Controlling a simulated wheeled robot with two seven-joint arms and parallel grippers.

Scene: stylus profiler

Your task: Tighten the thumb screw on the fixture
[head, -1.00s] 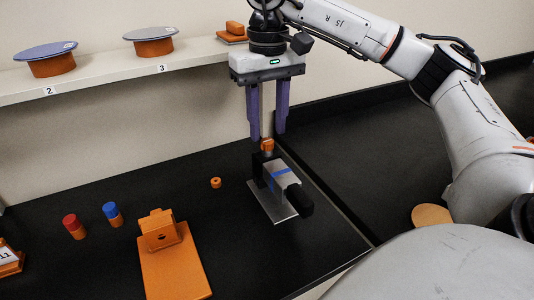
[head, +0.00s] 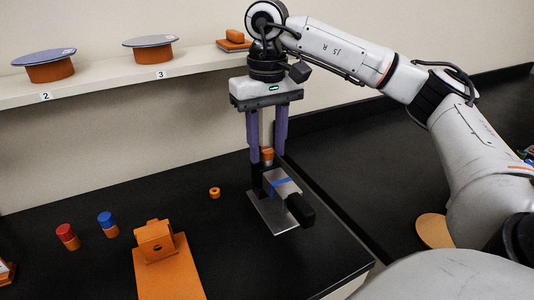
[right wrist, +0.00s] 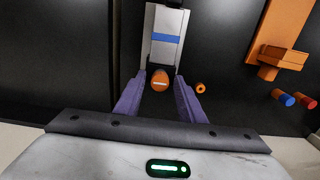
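The fixture is a metal plate (head: 268,217) on the black bench, with a grey block carrying a blue stripe (head: 285,181) and a black knob (head: 300,209) at its near end. The orange thumb screw (head: 267,153) stands upright at its far end. In the right wrist view the thumb screw (right wrist: 160,83) shows from above with a pale slot line. My right gripper (head: 267,158) points down with its purple fingers on either side of the screw head. The right wrist view shows gaps between the head and both fingers. My left gripper is out of view.
A small orange ring (head: 214,192) lies left of the fixture. An orange bracket (head: 155,241) with a base plate stands nearer. A red-capped cylinder (head: 67,236) and a blue-capped cylinder (head: 108,224) stand at left. A shelf (head: 110,84) with round discs runs along the wall.

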